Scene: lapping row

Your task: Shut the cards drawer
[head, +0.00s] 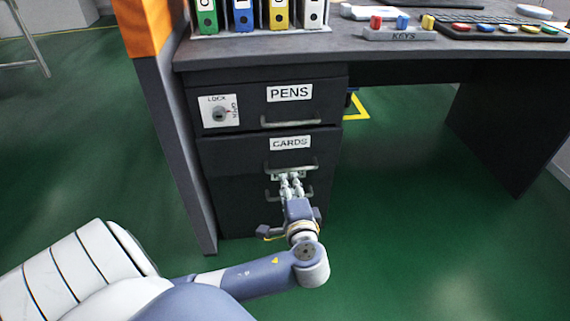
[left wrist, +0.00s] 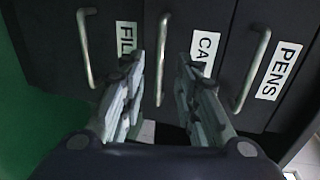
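The cards drawer (head: 232,160) is the middle dark drawer under the desk, with a white CARDS label (head: 290,142) and a metal bar handle (head: 305,167). My left gripper (head: 290,177) is in front of the drawers, just below the cards handle in the head view. In the left wrist view the gripper (left wrist: 161,62) has its fingers apart, with the cards handle (left wrist: 162,60) showing between the tips. Contact cannot be made out. My right gripper is out of view.
The pens drawer (head: 245,88) above looks shut and has a LOCK/OPEN key plate (head: 220,112). The files drawer (left wrist: 60,40) is below, its label partly hidden. Binders (head: 244,15) and a keys tray (head: 400,33) stand on the desk. Green floor right of the drawers is clear.

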